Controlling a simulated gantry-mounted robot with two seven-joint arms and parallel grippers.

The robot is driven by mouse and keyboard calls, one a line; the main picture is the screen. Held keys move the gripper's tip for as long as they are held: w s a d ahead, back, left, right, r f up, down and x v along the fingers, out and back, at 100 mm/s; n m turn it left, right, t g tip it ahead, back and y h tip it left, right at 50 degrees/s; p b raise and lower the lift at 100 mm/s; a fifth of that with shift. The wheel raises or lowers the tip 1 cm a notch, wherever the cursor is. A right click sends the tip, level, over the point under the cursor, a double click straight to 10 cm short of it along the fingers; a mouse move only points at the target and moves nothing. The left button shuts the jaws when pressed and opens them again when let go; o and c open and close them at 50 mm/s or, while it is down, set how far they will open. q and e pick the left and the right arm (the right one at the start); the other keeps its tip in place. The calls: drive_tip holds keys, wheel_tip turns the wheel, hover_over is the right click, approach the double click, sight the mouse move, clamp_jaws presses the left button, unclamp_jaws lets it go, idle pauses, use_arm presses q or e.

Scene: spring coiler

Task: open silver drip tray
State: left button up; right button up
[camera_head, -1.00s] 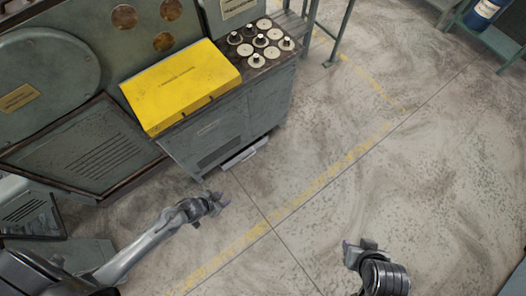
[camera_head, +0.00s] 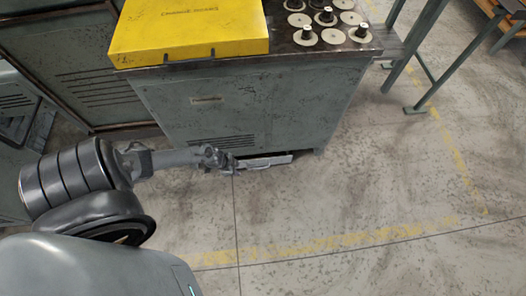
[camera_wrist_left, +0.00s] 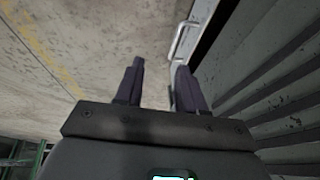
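The silver drip tray (camera_head: 278,160) shows as a narrow pale strip at the foot of the green machine cabinet, low over the floor. In the left wrist view its light metal handle (camera_wrist_left: 181,42) stands out from the tray front. My left gripper (camera_head: 228,161) is at the tray's left end in the head view and partly overlaps it. In the left wrist view the left gripper (camera_wrist_left: 160,64) has its two dark fingers apart, with nothing between them. The handle lies just beyond the right-hand fingertip; whether they touch is unclear. My right gripper is out of view.
The machine cabinet (camera_head: 255,108) stands directly behind the tray, with a yellow box (camera_head: 190,30) and several round gear-like parts (camera_head: 328,17) on top. A green metal stand (camera_head: 425,75) is at the upper right. The floor (camera_head: 340,195) before the tray is clear.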

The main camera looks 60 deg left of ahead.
use_arm(q)
drive_tip(key=shift+t, duration=0.3)
drive_tip(key=shift+w+a+b+x, duration=0.15)
drive_tip(key=shift+a+b+x, duration=0.5)
drive_tip(key=shift+b+x, duration=2.35)
drive_tip(key=shift+w+a+b+x, duration=0.2)
drive_tip(key=shift+a+b+x, duration=0.45)
drive_tip(key=shift+b+x, duration=2.35)
drive_tip(key=shift+w+a+b+x, duration=0.15)
drive_tip(key=shift+a+b+x, duration=0.5)
drive_tip(key=shift+b+x, duration=2.35)
use_arm(e)
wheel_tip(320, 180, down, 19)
drive_tip(key=p, duration=0.1)
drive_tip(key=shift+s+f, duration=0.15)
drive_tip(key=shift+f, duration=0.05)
use_arm(q)
drive_tip(key=shift+w+f, duration=0.3)
drive_tip(key=shift+c, duration=0.5)
clamp_jaws()
drive_tip(key=shift+d, duration=0.1)
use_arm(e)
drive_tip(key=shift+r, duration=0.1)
